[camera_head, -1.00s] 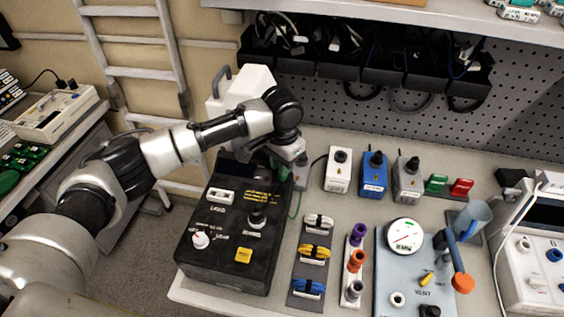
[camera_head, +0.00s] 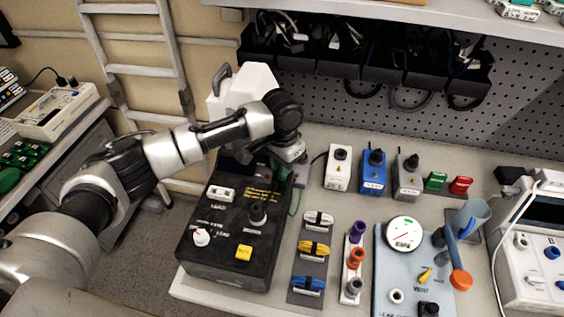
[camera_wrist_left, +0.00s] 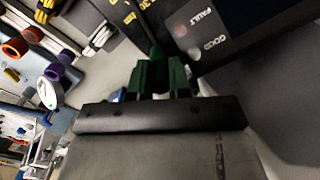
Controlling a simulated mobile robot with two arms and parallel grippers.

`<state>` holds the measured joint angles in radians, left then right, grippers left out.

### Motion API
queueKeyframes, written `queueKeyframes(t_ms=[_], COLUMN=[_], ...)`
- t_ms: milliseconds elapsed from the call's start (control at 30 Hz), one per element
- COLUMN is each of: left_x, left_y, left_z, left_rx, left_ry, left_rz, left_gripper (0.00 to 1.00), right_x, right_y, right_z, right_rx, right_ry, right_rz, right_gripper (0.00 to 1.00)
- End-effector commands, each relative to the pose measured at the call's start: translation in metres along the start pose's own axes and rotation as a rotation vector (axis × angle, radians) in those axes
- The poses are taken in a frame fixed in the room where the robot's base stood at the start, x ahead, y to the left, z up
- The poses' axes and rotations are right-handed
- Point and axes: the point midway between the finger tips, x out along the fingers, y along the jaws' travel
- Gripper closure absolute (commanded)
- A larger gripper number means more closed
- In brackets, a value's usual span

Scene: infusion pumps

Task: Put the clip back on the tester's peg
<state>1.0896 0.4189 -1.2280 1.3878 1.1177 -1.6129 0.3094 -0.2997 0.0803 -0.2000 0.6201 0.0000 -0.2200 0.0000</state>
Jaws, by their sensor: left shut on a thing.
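The tester is a black box (camera_head: 228,232) with a white knob, a yellow button and yellow lettering, at the middle left of the bench. Its lamp panel marked FAULT and GOOD (camera_wrist_left: 215,35) shows in the left wrist view. My left gripper (camera_head: 279,160) is over the tester's far right end, pointing down. It is shut on the green clip (camera_wrist_left: 160,76), which stands out from the jaws beside the tester in the wrist view. A thin green lead (camera_head: 296,202) hangs along the tester's right side. I cannot make out the peg; my gripper covers that area.
A rack of white, yellow and blue cable coils (camera_head: 296,266) stands right of the tester. White, blue (camera_head: 374,176) and grey boxes stand behind it. A gauge panel (camera_head: 388,290) is further right. Black bins (camera_head: 345,62) hang at the back.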

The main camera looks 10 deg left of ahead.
Motion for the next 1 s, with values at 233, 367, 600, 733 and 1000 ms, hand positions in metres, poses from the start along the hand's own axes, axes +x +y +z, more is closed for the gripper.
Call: queueKeyframes(t_ms=[233,367,600,733,1000], left_x=[0.0000,-0.0001,0.0000,0.0000,-0.0005], left_y=[0.0001,0.0001,-0.0004,-0.0011,-0.0036], left_z=[-0.0001,-0.0001,0.0000,0.0000,0.0001], left_rx=[0.000,0.000,-0.001,-0.002,-0.006], left_ry=[0.000,0.000,0.000,0.000,0.001], left_rz=[0.000,0.000,-0.001,-0.002,-0.007], left_gripper=[0.71,0.52,0.52,0.35,0.28], right_x=[0.0000,0.0000,0.0001,0.0001,0.0000], right_y=[0.0000,0.0000,-0.0001,-0.0001,-0.0002], right_z=[0.0002,0.0002,0.0003,0.0003,0.0004], right_rx=[0.000,0.000,0.000,0.000,0.000], right_ry=[0.000,0.000,0.000,0.000,-0.001], right_rz=[0.000,0.000,0.000,0.000,0.000], right_gripper=[0.57,0.57,0.57,0.57,0.57])
